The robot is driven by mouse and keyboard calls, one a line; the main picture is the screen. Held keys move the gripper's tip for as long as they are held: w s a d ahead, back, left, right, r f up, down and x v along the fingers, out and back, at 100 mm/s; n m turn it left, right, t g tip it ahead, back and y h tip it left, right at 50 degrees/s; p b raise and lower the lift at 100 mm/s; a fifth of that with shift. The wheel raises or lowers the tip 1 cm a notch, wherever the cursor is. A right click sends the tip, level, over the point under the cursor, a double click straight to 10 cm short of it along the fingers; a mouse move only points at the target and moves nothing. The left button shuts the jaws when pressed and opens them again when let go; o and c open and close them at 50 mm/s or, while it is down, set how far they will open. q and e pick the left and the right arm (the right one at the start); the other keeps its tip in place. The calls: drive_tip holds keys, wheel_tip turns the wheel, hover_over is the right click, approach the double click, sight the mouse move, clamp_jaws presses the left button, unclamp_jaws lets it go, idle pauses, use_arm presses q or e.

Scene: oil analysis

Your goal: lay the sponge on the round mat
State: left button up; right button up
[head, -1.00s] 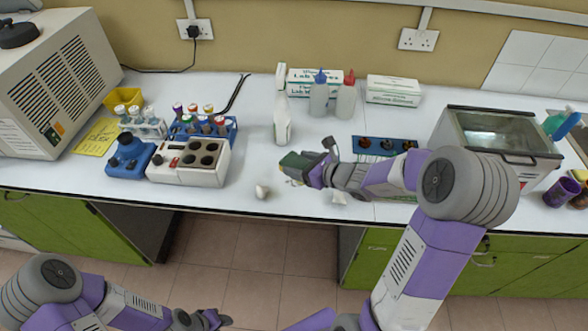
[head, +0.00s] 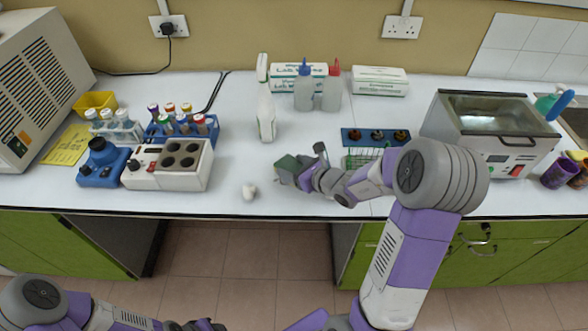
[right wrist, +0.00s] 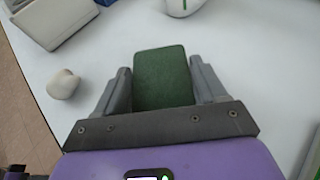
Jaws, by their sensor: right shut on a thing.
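The sponge (right wrist: 162,78) is a dark green block in the right wrist view. It sits between the two fingers of my right gripper (right wrist: 160,92), which is shut on it. In the head view, the sponge (head: 286,163) shows at the tip of my right gripper (head: 292,169), over the front middle of the bench. I cannot make out a round mat in either view; my right arm covers part of the bench. My left gripper (head: 205,325) is only partly in view at the bottom edge, below the bench front, and its jaws are unclear.
A small white rounded object (head: 249,192) lies left of the right gripper near the bench edge. A white bottle (head: 265,118) stands behind it. A white device (head: 168,166) is at left, a dark rack (head: 375,136) and metal bath (head: 490,120) at right.

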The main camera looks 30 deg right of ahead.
drive_tip(key=shift+r, duration=0.1)
drive_tip(key=shift+f, duration=0.25)
drive_tip(key=o, duration=1)
drive_tip(key=shift+r, duration=0.1)
